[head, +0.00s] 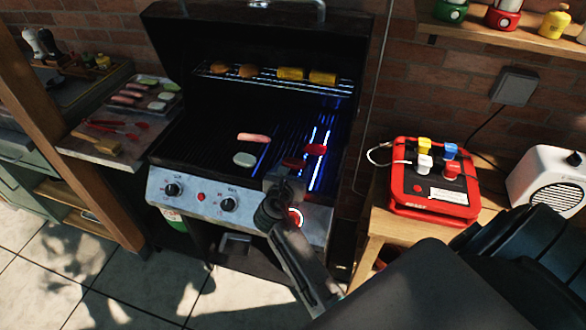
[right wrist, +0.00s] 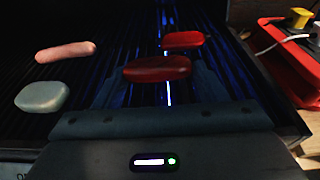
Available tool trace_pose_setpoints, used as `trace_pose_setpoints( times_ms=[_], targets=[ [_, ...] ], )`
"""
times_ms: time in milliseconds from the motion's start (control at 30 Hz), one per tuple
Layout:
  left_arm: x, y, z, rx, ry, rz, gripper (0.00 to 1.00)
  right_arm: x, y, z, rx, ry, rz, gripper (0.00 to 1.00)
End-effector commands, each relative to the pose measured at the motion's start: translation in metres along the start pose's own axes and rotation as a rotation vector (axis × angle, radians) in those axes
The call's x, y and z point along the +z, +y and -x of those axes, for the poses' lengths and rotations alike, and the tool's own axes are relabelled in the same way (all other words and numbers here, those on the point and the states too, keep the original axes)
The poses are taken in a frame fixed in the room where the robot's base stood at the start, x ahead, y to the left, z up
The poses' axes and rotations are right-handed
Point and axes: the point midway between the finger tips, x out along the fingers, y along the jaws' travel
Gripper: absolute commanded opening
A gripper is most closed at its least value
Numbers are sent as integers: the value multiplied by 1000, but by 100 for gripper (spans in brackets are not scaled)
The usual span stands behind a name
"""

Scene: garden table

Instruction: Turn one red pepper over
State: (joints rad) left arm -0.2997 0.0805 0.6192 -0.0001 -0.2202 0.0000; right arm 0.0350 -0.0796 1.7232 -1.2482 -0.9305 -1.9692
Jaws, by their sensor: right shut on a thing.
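Two red peppers lie at the right part of the grill. The nearer red pepper (head: 294,162) is between the fingertips of my right gripper (head: 291,167), which is shut on it. In the right wrist view this pepper (right wrist: 157,68) lies crosswise at the fingertips, at or just above the grate; I cannot tell which. The other red pepper (head: 316,149) lies on the grate just beyond, and it also shows in the right wrist view (right wrist: 183,40). My left gripper is not in view.
A sausage (head: 254,137) and a pale green slice (head: 244,159) lie on the grate to the left. The upper rack (head: 270,80) holds several pieces of food. The open lid stands behind. A red power box (head: 432,205) is on the wooden table at right.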

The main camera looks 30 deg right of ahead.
Motion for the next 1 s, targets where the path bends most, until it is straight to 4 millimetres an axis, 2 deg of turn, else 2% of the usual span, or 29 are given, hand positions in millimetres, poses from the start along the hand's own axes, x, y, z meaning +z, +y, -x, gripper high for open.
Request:
trace_pose_setpoints(
  times_ms=[767, 800, 900, 1000],
  targets=[
    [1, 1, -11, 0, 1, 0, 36, -21, 0, -4, 0, 1, 0, 43],
    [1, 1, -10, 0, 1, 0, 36, -20, 0, -4, 0, 0, 0, 71],
    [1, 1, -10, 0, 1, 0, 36, -20, 0, -4, 0, 0, 0, 90],
    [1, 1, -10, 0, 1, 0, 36, -19, 0, -4, 0, 0, 0, 90]
  ],
)
